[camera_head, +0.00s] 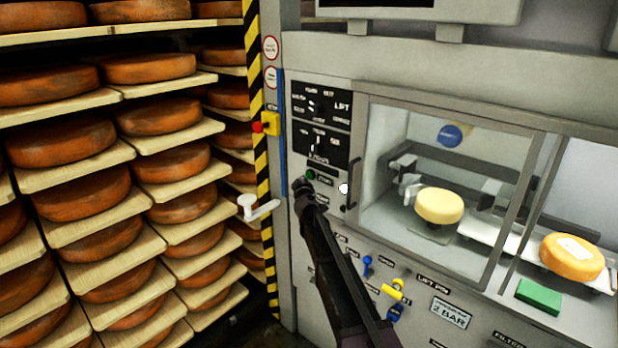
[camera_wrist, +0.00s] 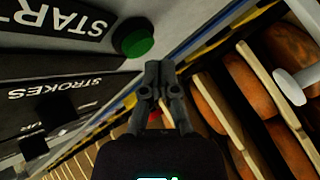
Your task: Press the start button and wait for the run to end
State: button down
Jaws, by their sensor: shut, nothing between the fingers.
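The green start button (camera_head: 310,174) is on the machine's front panel, left of the glass window. In the wrist view the round green button (camera_wrist: 134,38) sits beside the label START (camera_wrist: 62,22). My gripper (camera_head: 301,185) is shut and empty, its tips just below and left of the button in the head view. In the wrist view my gripper (camera_wrist: 160,75) has its fingertips together, beside and below the button in the picture. The button shows whole there; I see no contact. Behind the window a pale cheese wheel (camera_head: 440,206) sits on a holder.
Racks of orange cheese wheels (camera_head: 160,111) fill the left side. A striped post (camera_head: 254,90), a red-and-yellow switch (camera_head: 267,124) and a white lever (camera_head: 258,208) stand left of the panel. Blue and yellow valves (camera_head: 393,291) lie below the window.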

jog(key=shift+w, duration=0.15)
jog(key=shift+w+d, duration=0.25)
